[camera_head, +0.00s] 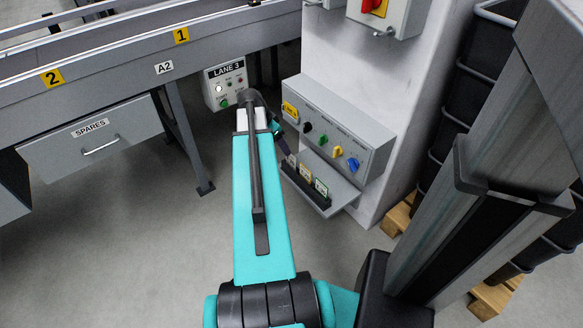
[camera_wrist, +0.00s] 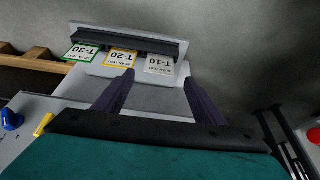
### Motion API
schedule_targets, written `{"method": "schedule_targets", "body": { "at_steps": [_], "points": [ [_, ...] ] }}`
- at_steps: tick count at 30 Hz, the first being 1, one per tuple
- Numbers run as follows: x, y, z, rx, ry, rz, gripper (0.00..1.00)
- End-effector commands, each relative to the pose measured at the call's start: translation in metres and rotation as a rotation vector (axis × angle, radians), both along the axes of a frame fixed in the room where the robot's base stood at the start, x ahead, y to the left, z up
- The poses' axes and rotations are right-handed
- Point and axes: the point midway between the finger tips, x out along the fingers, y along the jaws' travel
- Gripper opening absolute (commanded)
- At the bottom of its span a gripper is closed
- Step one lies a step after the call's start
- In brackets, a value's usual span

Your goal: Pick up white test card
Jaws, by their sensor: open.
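The white test card, marked T-10 (camera_wrist: 160,64), stands in a dark holder (camera_wrist: 130,40) in the wrist view, at the right end of a row of cards. In the head view the white card (camera_head: 292,160) is small, at the row's left end. My gripper (camera_wrist: 158,78) is open and empty. In the wrist view its two dark fingers point toward the holder, with the white card showing just beyond and between the tips, apart from them as far as I can tell. In the head view my arm hides most of the gripper.
A yellow-edged T-20 card (camera_wrist: 122,57) and a green-edged T-30 card (camera_wrist: 82,52) stand beside the white one. The holder sits on a shelf (camera_head: 345,194) below a grey panel with coloured knobs (camera_head: 338,125). The Lane 3 box (camera_head: 226,83) is to the left.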

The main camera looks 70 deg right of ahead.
Motion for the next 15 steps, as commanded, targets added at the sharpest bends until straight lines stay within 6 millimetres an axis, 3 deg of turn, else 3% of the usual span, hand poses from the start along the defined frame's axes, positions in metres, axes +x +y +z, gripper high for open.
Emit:
{"method": "schedule_targets", "body": {
  "at_steps": [15],
  "points": [
    [-0.0072,-0.0067,0.0001,-0.010,-0.004,-0.023,0.64]
  ]
}}
